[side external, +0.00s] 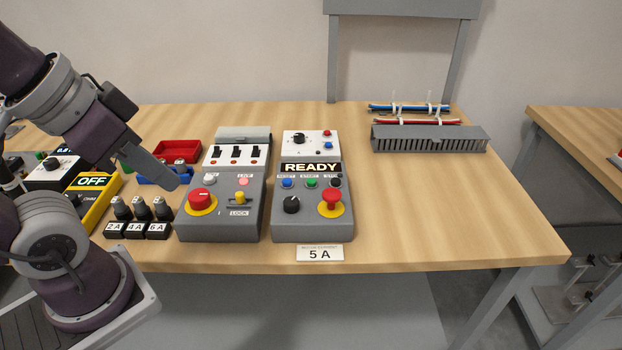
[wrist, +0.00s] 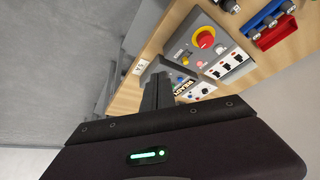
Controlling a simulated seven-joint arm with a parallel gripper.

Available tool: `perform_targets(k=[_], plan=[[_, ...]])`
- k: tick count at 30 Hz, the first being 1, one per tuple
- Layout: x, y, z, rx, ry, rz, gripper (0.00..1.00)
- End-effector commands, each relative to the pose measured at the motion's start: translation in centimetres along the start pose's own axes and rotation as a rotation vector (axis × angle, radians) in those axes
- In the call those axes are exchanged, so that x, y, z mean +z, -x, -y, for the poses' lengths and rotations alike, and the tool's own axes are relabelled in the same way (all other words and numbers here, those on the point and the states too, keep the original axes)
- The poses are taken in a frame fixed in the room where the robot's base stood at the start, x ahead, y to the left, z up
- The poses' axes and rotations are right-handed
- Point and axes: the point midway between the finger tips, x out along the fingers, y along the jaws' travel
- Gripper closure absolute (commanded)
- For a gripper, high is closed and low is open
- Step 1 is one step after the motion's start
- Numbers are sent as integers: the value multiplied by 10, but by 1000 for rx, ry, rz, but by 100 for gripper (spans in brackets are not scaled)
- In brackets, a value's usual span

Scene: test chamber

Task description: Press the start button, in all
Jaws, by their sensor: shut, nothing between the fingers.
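The right control box (side external: 312,228) has a display reading READY (side external: 311,167) and a row of small buttons below it. The green start button (side external: 311,183) is the middle one, between a blue button (side external: 287,183) and a black one (side external: 336,183). A red mushroom button (side external: 332,198) and a black knob (side external: 291,205) sit lower on that box. My gripper (side external: 172,183) is shut and empty, left of the left control box and apart from the start button. In the wrist view, my fingers (wrist: 158,95) cover part of the right box; I cannot make out the start button there.
The left control box (side external: 220,228) has a red mushroom button, a yellow lever and black switches. Labelled black fuses (side external: 138,230), a blue bin (side external: 152,180) and a red bin (side external: 178,150) stand left. A 5 A sign (side external: 320,253) lies in front.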

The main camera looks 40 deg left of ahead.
Motion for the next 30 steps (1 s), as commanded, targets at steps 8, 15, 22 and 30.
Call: perform_targets(k=[8,15,22,30], plan=[[-43,-23,19,-133,-134,-20,100],[-136,-94,41,-235,-530,-73,100],[-197,-163,29,-111,-819,-215,100],[-221,-184,16,-26,-912,-336,100]])
